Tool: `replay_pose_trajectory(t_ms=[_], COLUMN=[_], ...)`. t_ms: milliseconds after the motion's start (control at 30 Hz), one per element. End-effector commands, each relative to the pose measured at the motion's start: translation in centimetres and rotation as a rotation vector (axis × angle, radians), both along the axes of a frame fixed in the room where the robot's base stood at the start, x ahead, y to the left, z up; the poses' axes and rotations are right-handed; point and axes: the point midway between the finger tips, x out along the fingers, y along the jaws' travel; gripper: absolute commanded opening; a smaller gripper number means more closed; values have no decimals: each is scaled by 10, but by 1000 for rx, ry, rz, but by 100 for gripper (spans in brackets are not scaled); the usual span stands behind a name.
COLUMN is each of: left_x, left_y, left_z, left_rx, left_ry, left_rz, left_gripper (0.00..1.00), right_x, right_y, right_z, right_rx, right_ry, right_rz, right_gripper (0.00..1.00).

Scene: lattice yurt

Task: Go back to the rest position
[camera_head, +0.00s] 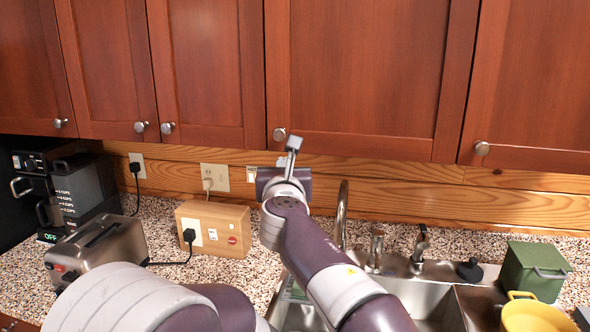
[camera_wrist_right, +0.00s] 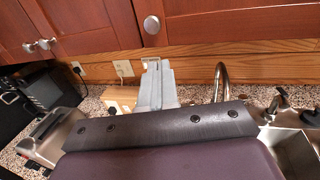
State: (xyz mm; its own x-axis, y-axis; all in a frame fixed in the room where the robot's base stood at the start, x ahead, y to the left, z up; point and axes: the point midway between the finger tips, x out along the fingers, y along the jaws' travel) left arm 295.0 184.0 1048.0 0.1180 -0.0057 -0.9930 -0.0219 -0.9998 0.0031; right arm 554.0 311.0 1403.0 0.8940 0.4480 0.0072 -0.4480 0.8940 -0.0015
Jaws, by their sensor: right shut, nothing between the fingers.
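My right gripper (camera_head: 293,144) is raised in front of the wall behind the counter, just below the wooden cabinets. Its fingers are shut with nothing between them, and they point up and away from me. In the right wrist view the shut fingers (camera_wrist_right: 157,84) stand in front of the wood wall strip, beside the wooden outlet box. My left gripper is not in view in either picture. Grey and purple arm links of mine cover the lower left and lower middle of the head view.
Wooden cabinets (camera_head: 365,70) hang close above the right gripper. On the speckled counter stand a coffee maker (camera_head: 80,190), a toaster (camera_head: 100,248) and a wooden outlet box (camera_head: 214,228). A faucet (camera_head: 341,215), sink (camera_head: 425,300), green box (camera_head: 533,268) and yellow pot (camera_head: 530,318) are to the right.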

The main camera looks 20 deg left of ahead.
Motion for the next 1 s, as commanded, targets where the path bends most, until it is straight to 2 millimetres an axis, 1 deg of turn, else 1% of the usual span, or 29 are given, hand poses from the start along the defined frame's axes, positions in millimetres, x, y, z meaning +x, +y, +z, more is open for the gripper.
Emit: replay_pose_trajectory(t_ms=[167, 233, 267, 300, 367, 400, 433, 467, 500, 567, 600, 667, 700, 767, 800, 867, 900, 933, 967, 1000], left_x=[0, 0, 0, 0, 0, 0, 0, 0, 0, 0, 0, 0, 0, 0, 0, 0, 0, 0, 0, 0], left_y=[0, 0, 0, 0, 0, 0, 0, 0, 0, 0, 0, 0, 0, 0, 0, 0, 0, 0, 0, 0], left_z=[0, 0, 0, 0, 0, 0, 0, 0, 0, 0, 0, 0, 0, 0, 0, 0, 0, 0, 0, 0], left_rx=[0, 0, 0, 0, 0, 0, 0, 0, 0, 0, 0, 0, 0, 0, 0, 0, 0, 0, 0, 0], left_ry=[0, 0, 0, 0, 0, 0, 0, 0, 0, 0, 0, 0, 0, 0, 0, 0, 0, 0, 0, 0], left_rz=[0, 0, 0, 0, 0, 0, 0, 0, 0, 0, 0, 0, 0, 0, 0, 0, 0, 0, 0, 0], left_gripper=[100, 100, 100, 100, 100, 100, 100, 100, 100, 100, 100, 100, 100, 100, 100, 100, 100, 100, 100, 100], right_x=[0, 0, 0, 0, -3, -8, -9, -11, -14, -22, -31, -50, -66, -95, -118, -155, -180, -199, -216, -236], right_y=[-1, 0, 0, 3, 4, -3, -17, -36, -65, -113, -148, -201, -236, -289, -322, -366, -392, -408, -423, -440], right_z=[1, 1, -1, -23, -76, -114, -142, -167, -198, -238, -261, -290, -307, -327, -338, -351, -357, -360, -362, -364], right_rx=[9, 77, 144, 257, 400, 514, 612, 710, 839, 1034, 1163, 1359, 1492, 1691, 1821, 2002, 2107, 2176, -2152, -2108], right_ry=[4, 38, 80, 200, 423, 595, 724, 837, 966, 1114, 1184, 1246, 1258, 1238, 1197, 1103, 1026, 966, -875, -771], right_rz=[0, 2, 4, 0, -35, -93, -164, -250, -380, -599, -753, -996, -1162, -1414, -1578, -1808, -1940, -2029, 2027, 2002], right_gripper=[0, 0, 0, 0, 0, 0, 0, 0, 0, 0, 0, 0, 0, 0, 0, 0, 0, 0, 0, 0])
